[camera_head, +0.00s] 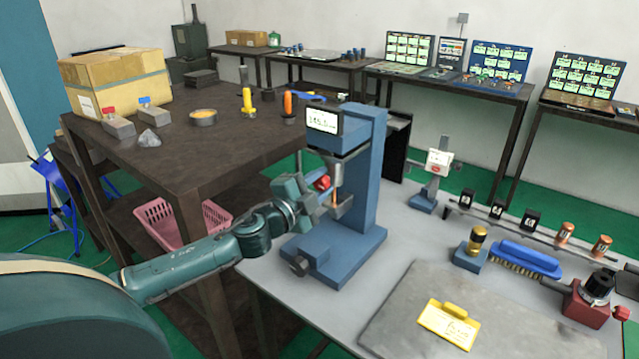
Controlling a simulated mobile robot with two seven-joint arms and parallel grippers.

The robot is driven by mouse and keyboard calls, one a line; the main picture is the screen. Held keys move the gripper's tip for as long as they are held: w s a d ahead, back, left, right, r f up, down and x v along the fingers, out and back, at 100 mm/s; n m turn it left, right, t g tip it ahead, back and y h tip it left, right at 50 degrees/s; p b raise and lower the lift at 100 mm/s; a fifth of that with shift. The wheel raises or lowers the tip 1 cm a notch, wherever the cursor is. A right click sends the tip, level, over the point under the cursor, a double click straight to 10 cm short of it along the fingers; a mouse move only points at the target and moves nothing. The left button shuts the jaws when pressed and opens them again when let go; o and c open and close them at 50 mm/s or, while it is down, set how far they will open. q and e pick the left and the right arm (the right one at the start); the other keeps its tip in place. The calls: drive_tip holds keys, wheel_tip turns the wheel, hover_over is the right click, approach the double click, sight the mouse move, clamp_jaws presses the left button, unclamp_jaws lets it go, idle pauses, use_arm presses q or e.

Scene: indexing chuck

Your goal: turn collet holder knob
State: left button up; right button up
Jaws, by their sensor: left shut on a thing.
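My left gripper (328,200) is at the blue bench press-like device (365,160), below its lit display. It is shut on a small part there, mostly hidden by the fingers. A thin orange piece (334,198) and a red knob-like piece (322,183) show at the fingers; I cannot tell which is held. A dark knob (300,266) sticks out of the device's base at the front left. A red block with a black top (588,300) and a red knob (621,313) stands at the right edge of the grey table. My right gripper is not in view.
A brown table (170,165) stands behind left.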

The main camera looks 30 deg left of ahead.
use_arm(q)
drive_tip(key=m, duration=0.6)
drive_tip(key=shift+m, duration=0.4)
drive_tip(key=m, duration=0.6)
drive_tip(key=shift+m+h, duration=0.3)
drive_tip(key=shift+h, duration=0.1)
drive_tip(key=m, duration=0.6)
drive_tip(key=shift+m, duration=0.3)
drive_tip(key=m, duration=0.5)
drive_tip(key=shift+g, duration=0.4)
drive_tip(key=shift+m, duration=0.4)
drive_tip(key=o, duration=1)
